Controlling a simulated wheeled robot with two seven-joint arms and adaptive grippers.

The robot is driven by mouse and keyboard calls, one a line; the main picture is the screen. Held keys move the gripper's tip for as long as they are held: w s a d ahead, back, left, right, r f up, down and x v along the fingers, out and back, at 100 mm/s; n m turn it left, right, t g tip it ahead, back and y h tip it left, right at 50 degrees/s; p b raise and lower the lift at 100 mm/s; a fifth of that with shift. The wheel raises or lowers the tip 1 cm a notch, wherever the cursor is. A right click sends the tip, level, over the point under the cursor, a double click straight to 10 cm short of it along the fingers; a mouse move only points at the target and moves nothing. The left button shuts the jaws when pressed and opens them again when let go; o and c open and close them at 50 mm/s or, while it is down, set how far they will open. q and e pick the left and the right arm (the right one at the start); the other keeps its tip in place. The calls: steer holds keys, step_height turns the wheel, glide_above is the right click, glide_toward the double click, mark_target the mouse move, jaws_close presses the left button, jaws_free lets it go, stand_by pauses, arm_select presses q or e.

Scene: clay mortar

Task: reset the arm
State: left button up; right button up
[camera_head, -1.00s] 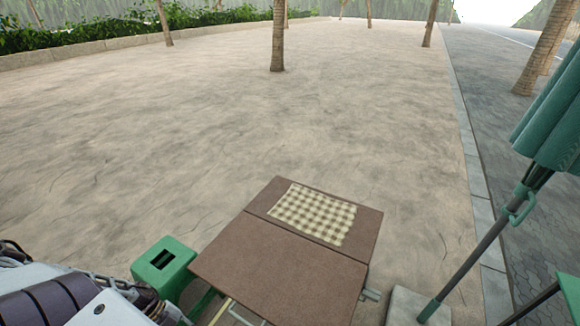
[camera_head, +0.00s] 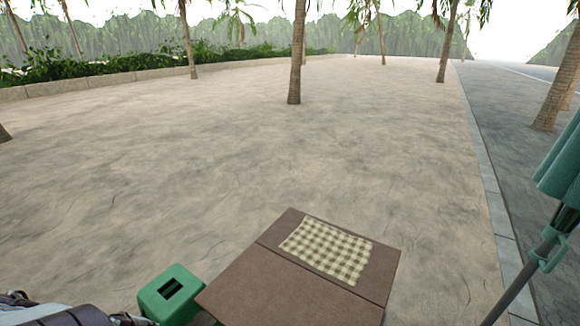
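No gripper shows in the head view. Part of my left arm (camera_head: 62,316) shows at the bottom left corner, cut off by the frame edge. Its gripper is out of the picture, and I see nothing of my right arm.
A brown folding table (camera_head: 290,288) with a checkered cloth (camera_head: 326,250) stands at the bottom centre. A closed green umbrella (camera_head: 560,170) on a pole stands at the right. Open sandy ground (camera_head: 220,150) with palm trunks (camera_head: 297,60) lies beyond.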

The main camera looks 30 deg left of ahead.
arm_select(q)
steer(key=s+d+f+n+g+y, duration=0.1)
steer(key=s+d+f+n, duration=0.1)
steer(key=s+f, duration=0.25)
steer(key=s+d+f+n+g+b, duration=0.1)
steer(key=s+f+n, duration=0.2)
steer(key=s+f, duration=0.15)
steer(key=s+d+f+n+g+y, duration=0.1)
steer(key=s+d+f+n, duration=0.1)
steer(key=s+f, duration=0.25)
steer(key=s+d+f+n+g+h, duration=0.1)
steer(key=s+d+f, duration=0.1)
steer(key=d, duration=0.2)
steer(key=s+d+f+n, duration=0.1)
steer(key=s+d+f, duration=0.2)
steer(key=d, duration=0.2)
steer(key=d+f+n+h+b, duration=0.1)
steer(key=d+f, duration=0.2)
steer(key=d, duration=0.6)
steer(key=d+f+n+h, duration=0.1)
steer(key=d+f, duration=0.3)
steer(key=d, duration=0.6)
steer(key=w+d+f+h, duration=0.1)
steer(key=w+d, duration=0.2)
steer(key=d, duration=0.4)
steer(key=w+d+f+n+h+b, duration=0.1)
steer(key=w+d, duration=0.2)
steer(key=d, duration=0.5)
steer(key=shift+w+t, duration=0.3)
steer(key=shift+w, duration=0.1)
